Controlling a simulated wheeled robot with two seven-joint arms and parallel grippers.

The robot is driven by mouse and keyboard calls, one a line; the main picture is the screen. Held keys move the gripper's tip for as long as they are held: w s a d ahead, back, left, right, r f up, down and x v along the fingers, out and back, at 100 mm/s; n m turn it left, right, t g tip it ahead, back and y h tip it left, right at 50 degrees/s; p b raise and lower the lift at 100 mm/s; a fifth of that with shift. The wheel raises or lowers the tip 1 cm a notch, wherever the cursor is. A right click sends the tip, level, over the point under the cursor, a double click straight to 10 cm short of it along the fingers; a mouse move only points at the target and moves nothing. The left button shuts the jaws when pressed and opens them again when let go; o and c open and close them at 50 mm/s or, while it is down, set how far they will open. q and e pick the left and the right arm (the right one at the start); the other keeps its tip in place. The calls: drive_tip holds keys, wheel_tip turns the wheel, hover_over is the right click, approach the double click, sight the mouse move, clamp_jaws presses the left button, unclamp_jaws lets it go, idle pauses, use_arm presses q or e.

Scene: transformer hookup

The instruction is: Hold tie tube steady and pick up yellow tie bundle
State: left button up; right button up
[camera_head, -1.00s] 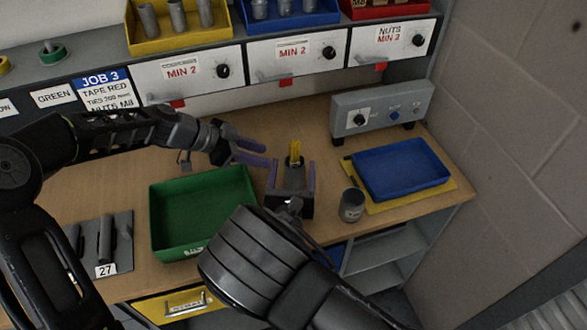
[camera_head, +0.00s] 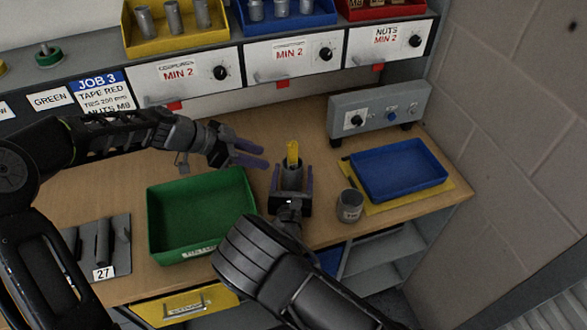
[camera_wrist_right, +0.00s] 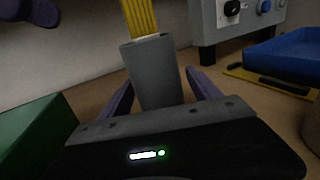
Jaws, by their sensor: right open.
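The yellow tie bundle (camera_head: 292,152) stands upright in the grey tie tube (camera_head: 291,175). In the right wrist view the bundle (camera_wrist_right: 139,16) rises out of the top of the tube (camera_wrist_right: 154,75). My right gripper (camera_head: 291,180) is open, with one purple finger on each side of the tube; gaps show between fingers and tube in the wrist view (camera_wrist_right: 158,88). My left gripper (camera_head: 250,153) is open and empty, to the left of the bundle, its two purple fingers pointing toward it. The tube's base is hidden by my right gripper.
A green tray (camera_head: 160,225) lies left of the tube. A grey cup (camera_head: 350,206) and a blue tray (camera_head: 400,185) on a yellow mat stand to the right. A grey control box (camera_head: 378,108) is behind. Wooden worktop is bare behind the tube.

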drive_tip(key=shift+w, duration=0.8)
drive_tip(key=shift+c, duration=0.2)
